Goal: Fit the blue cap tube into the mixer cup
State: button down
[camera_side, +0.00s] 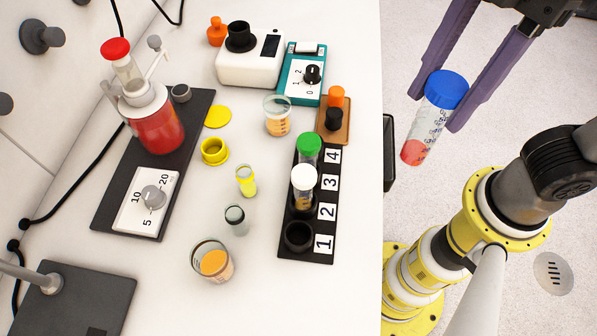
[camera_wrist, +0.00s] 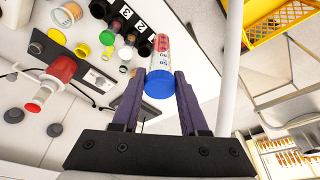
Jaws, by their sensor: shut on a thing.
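The blue cap tube (camera_side: 428,125) is clear with printed marks, a blue cap and red contents at its lower end. My gripper (camera_side: 436,108) is shut on it near the cap, and the tube hangs tilted in the air, past the table's right edge in the side view. In the wrist view the tube (camera_wrist: 161,55) stands out between the two purple fingers, cap nearest the camera. A black cup (camera_side: 240,36), which looks like the mixer cup, is on top of a white device (camera_side: 248,66) at the back of the table, apart from the gripper. Its inside is hard to see.
A black numbered rack (camera_side: 291,248) holds a green-capped and a white-capped tube; slot 1 looks empty. A teal device (camera_side: 302,62), an orange-brown block (camera_side: 346,128) and a beaker (camera_side: 277,101) stand near the white device. A red-filled flask (camera_side: 155,125) stands left. The table's front right is clear.

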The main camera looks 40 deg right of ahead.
aim_at(421, 163)
jog(key=f, duration=0.2)
jog(key=s+f, duration=0.1)
jog(key=f, duration=0.2)
jog(key=shift+s, duration=0.1)
jog(key=w+a+f, duration=0.6)
jog(key=a+f, duration=0.6)
jog(key=f, duration=0.1)
jog(key=shift+w+a+f, duration=0.15)
jog(key=shift+w+f, duration=0.05)
jog(key=shift+f, duration=0.25)
jog(key=shift+c, duration=2.2)
grip_release()
jog(key=shift+f, duration=0.1)
